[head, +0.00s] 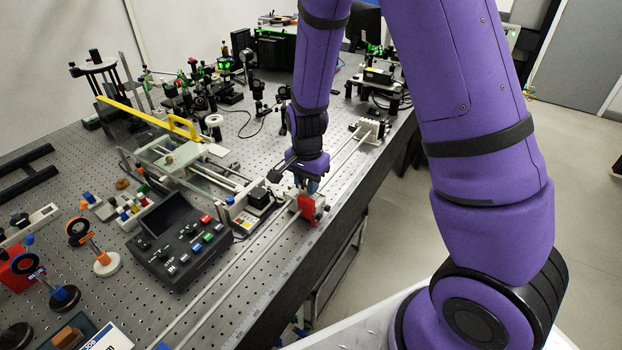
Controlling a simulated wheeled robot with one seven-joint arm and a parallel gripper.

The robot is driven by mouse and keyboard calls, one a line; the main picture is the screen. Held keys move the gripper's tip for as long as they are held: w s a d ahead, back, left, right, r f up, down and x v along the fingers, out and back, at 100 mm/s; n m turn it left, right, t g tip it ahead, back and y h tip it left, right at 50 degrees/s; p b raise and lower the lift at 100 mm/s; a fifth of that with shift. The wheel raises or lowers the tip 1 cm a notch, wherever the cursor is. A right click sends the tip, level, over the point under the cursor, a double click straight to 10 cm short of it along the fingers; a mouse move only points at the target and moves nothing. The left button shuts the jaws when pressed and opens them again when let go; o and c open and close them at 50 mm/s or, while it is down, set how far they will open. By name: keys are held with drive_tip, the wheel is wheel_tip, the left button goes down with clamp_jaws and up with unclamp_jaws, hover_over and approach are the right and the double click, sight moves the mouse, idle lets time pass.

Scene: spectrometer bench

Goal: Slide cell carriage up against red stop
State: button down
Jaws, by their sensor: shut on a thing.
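The red stop (307,206) sits across a pair of pale rails near the front edge of the bench. My gripper (308,182) points down just behind the stop and is shut on what looks like the cell carriage. Only a small blue part of the carriage (313,187) shows below the gripper. The rest of it is hidden by my gripper and the stop. I cannot tell whether the carriage touches the stop or a small gap is left.
The rails (230,278) run from the near left to a white end block (372,129) at the back. A black control box (178,238) with buttons and a small black-topped device (251,205) stand left of the rails. Optics crowd the perforated bench behind.

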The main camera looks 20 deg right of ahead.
drive_tip(key=c, duration=0.9)
unclamp_jaws()
drive_tip(key=shift+r, duration=0.1)
wheel_tip(320, 180, up, 11)
drive_tip(key=shift+f, duration=0.2)
